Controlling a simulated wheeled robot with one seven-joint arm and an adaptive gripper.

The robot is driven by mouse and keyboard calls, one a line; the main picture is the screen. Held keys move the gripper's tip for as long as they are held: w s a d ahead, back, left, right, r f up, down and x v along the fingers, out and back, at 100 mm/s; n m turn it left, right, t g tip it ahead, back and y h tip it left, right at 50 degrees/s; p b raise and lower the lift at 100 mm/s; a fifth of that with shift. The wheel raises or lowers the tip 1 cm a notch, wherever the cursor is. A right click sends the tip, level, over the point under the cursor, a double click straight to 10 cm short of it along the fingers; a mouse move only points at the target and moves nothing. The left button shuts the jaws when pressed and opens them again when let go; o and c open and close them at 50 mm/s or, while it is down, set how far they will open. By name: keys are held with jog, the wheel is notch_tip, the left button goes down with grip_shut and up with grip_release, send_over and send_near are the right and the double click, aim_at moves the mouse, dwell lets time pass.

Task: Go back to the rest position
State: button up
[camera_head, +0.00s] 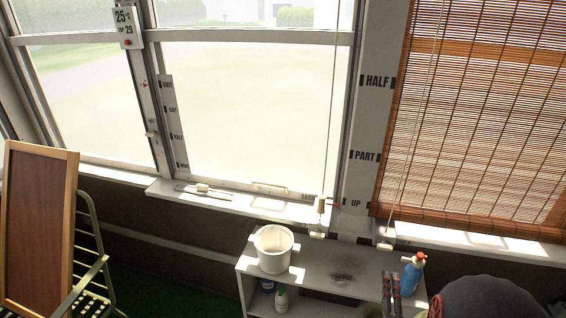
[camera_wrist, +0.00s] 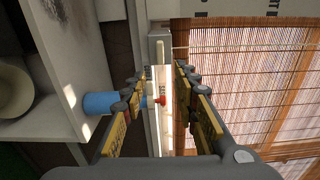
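In the wrist view my gripper (camera_wrist: 160,88) has its two fingers spread apart, with nothing held between them. A blue bottle (camera_wrist: 98,103) with a red tip lies beyond the left finger, which covers part of it; the red tip shows in the gap. Whether the fingers touch the bottle cannot be told. In the head view the bottle (camera_head: 411,277) stands upright at the right end of a grey shelf unit (camera_head: 318,262).
A white bucket (camera_head: 273,250) stands on the shelf top, with bottles below. A wooden-framed panel (camera_head: 38,230) leans by a green metal chair (camera_head: 92,268) at left. Windows and a sill (camera_head: 235,202) run behind. A bamboo blind (camera_head: 470,120) hangs at right, with cords near it.

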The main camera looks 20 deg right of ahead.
jog(key=s+a+f+n+g+y, duration=0.1)
jog(key=s+f+n+g+y, duration=0.2)
jog(key=f, duration=0.4)
jog(key=s+a+f+n+g+y, duration=0.1)
jog(key=s+f+n+g+y, duration=0.1)
jog(key=f+n+g, duration=0.4)
jog(key=s+a+r+n+y+p, duration=0.1)
jog(key=s+a+r+n+y, duration=0.1)
jog(key=a+r+n, duration=0.5)
jog(key=s+a+r+n+y+p, duration=0.1)
jog(key=s+a+r+n+y, duration=0.1)
jog(key=a+r+n, duration=0.6)
jog(key=a+r, duration=0.3)
jog(key=r, duration=0.6)
jog(key=a+r, duration=0.4)
jog(key=r, duration=0.5)
jog(key=shift+s+a+r+g+y+p, duration=0.15)
jog(key=shift+s+r+g+y+p, duration=0.15)
jog(key=shift+r+p, duration=0.1)
jog(key=shift+w, duration=0.1)
